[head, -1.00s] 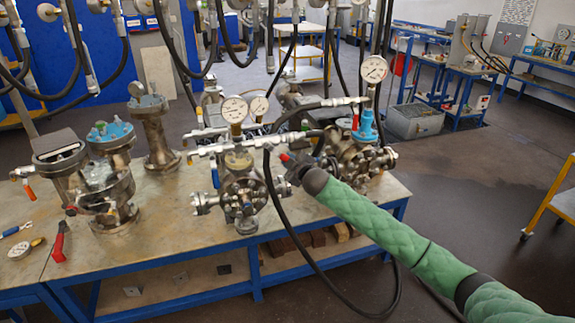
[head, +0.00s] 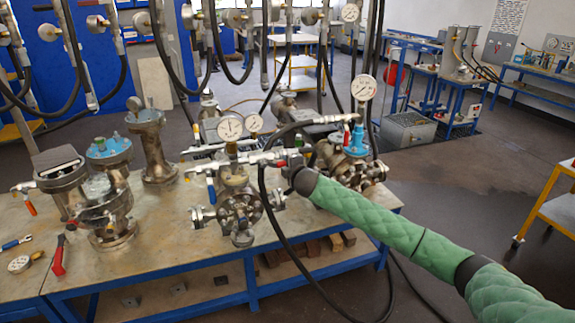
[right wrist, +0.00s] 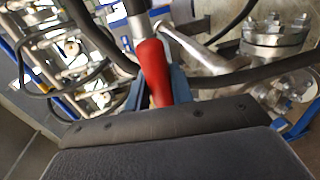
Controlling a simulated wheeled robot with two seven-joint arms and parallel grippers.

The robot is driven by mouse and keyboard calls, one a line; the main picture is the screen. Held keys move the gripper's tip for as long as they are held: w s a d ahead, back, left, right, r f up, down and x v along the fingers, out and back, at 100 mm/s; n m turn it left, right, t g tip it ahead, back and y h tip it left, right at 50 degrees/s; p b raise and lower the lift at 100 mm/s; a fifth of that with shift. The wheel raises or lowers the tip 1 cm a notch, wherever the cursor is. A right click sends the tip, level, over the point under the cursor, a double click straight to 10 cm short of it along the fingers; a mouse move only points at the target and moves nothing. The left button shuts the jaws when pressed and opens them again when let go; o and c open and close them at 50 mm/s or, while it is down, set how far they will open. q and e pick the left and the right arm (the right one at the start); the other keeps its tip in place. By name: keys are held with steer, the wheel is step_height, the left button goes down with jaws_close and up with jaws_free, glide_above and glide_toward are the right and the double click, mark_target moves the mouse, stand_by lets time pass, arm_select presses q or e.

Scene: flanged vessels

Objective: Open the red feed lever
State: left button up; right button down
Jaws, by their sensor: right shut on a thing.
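The red feed lever (right wrist: 154,70) stands upright between my right gripper's blue fingers in the right wrist view. In the head view only a small red tip (head: 281,164) of it shows beside the hose fitting above the front vessel (head: 240,212). My right gripper (right wrist: 156,88) is shut on the lever. In the head view my right gripper (head: 286,168) reaches in from the right at the pipework, with its fingers mostly hidden by the wrist and hose. My left gripper is out of view.
Black hoses (head: 268,215) hang in front of the vessel close to my right wrist. Pressure gauges (head: 230,127) stand above the pipework. Other vessels (head: 107,215) and a red-handled tool (head: 59,255) are on the left of the bench (head: 165,245).

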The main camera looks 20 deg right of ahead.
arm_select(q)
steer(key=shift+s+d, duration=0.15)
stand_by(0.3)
arm_select(e)
steer(key=c, duration=1.3)
jaws_free()
steer(key=shift+o, duration=0.2)
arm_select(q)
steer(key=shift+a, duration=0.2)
arm_select(e)
steer(key=shift+s+b, duration=0.4)
steer(key=shift+s, duration=0.2)
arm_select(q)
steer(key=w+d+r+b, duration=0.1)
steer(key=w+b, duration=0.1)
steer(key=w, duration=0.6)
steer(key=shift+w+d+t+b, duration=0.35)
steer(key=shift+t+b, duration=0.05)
arm_select(e)
steer(key=s+r, duration=0.1)
steer(key=s, duration=0.5)
steer(key=shift+s+r, duration=0.2)
steer(key=shift+r, duration=0.1)
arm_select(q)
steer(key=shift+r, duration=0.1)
